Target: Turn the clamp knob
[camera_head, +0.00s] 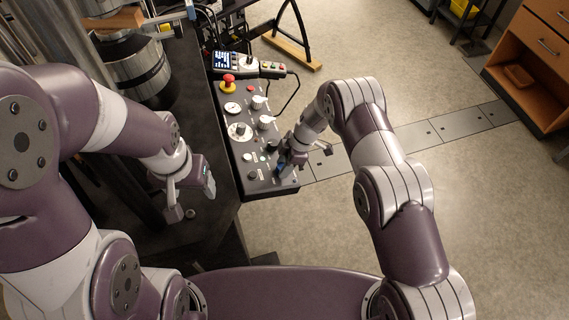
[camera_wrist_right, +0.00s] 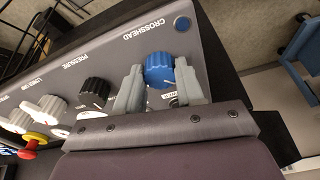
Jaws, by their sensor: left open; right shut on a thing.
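The blue knob (camera_wrist_right: 158,70) stands on the grey control panel (camera_wrist_right: 208,62) in the right wrist view. Which printed label belongs to it I cannot tell; "CROSSHEAD" is printed beside it. My right gripper (camera_wrist_right: 159,88) is shut on the blue knob, with one finger on each side. In the head view my right gripper (camera_head: 284,165) reaches the near right end of the panel (camera_head: 263,181), and mostly hides the knob. My left gripper (camera_head: 192,195) is open and empty, left of the panel over the dark table.
A black knob (camera_wrist_right: 95,92), white knobs (camera_wrist_right: 50,106) and a red emergency button (camera_head: 229,79) share the panel. A handheld control box (camera_head: 245,63) lies at its far end. A metal test machine (camera_head: 137,70) stands at the left. Open floor lies right of the panel.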

